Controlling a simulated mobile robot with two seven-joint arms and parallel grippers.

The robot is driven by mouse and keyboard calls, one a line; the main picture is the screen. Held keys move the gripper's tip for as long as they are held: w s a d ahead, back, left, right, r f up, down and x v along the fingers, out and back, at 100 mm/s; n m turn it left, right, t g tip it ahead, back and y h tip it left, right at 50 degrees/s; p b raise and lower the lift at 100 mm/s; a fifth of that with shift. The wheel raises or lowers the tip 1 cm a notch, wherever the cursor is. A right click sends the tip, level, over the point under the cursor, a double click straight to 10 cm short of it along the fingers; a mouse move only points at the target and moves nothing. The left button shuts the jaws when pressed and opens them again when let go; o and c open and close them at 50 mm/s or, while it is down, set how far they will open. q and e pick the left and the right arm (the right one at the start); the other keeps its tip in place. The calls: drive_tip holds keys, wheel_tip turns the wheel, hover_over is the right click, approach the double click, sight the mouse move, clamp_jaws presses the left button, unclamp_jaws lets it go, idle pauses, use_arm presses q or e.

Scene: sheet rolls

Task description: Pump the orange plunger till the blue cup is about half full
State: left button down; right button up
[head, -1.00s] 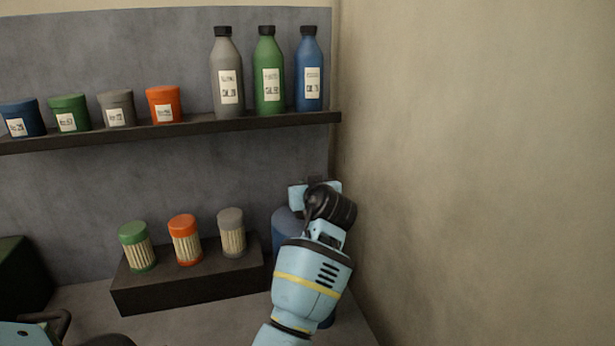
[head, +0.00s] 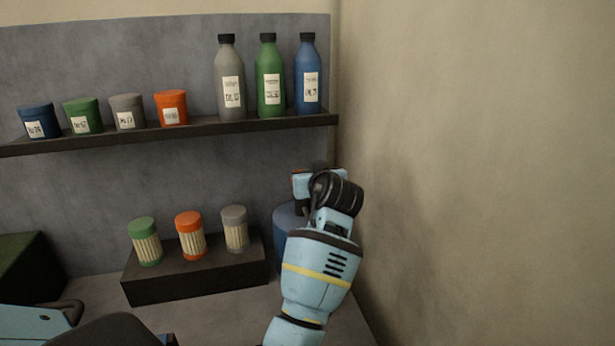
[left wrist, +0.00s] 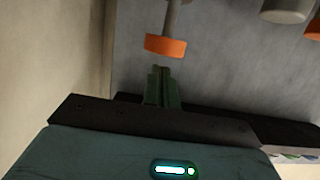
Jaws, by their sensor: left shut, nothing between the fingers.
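The orange plunger (left wrist: 166,46) shows in the left wrist view as a flat orange head on a grey rod. My left gripper (left wrist: 161,88) is shut and empty, its fingertips just short of the head in that picture; a small gap shows between them. In the head view my left gripper (head: 301,206) is at the right, by the wall corner, over a large blue rounded container (head: 287,231). My arm hides much of that container and the plunger. I cannot tell whether this is the blue cup, and no fill level shows. My right gripper is not in view.
A dark block (head: 195,275) left of my arm bears green, orange and grey lidded canisters. Above, a shelf (head: 180,130) holds labelled pots and three bottles. The beige wall (head: 480,180) is close on the right. A dark green box (head: 22,268) stands at far left.

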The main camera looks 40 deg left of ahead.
use_arm(q)
drive_tip(key=v, duration=0.6)
drive_tip(key=shift+s, duration=0.2)
drive_tip(key=shift+a+r, duration=0.1)
